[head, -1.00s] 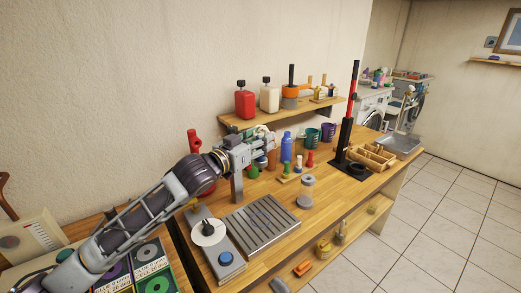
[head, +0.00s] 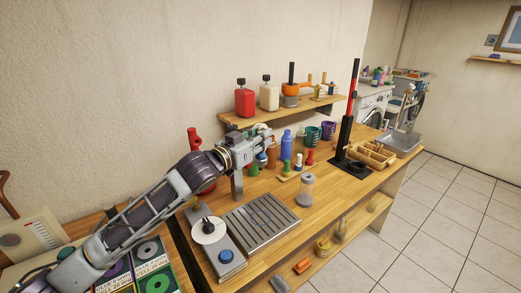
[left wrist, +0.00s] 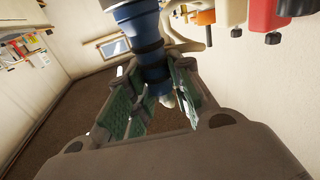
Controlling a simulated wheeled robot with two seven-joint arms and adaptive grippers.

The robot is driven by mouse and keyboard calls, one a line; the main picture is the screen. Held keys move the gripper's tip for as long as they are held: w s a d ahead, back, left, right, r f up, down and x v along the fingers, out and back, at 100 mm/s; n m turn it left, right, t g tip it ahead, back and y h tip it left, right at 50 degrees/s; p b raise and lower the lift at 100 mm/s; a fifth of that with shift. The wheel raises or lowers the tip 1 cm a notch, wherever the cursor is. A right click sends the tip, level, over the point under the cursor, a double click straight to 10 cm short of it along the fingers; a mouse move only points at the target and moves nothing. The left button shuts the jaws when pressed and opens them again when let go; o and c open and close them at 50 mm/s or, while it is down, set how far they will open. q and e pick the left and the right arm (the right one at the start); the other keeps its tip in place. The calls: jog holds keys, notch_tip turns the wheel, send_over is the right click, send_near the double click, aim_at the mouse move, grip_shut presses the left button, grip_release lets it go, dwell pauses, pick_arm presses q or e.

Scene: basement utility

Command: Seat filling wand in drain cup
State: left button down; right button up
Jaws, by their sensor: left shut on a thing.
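My left gripper (head: 264,134) is above the back of the wooden workbench, near the grey upright post. In the left wrist view its green-padded fingers (left wrist: 158,100) are shut on a blue cylinder with dark bands and a pale tip (left wrist: 143,35), which I take to be the filling wand. The wand is hardly visible in the head view, hidden by the gripper. My right gripper is out of view.
The grey post (head: 237,184) stands behind the ribbed tray (head: 262,222). Bottles, including a blue one (head: 286,146), stand close right of the gripper. A shelf (head: 285,112) with jugs is above. A black-and-red stand (head: 348,125) and wooden box (head: 372,155) are farther right.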

pick_arm(q)
jog(key=shift+r, duration=0.1)
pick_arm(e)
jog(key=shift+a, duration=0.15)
pick_arm(q)
jog(key=shift+r, duration=0.75)
notch_tip(320, 180, up, 6)
jog(key=shift+r, duration=1.15)
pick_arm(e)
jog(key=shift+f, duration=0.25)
pick_arm(q)
jog(key=shift+f, duration=0.1)
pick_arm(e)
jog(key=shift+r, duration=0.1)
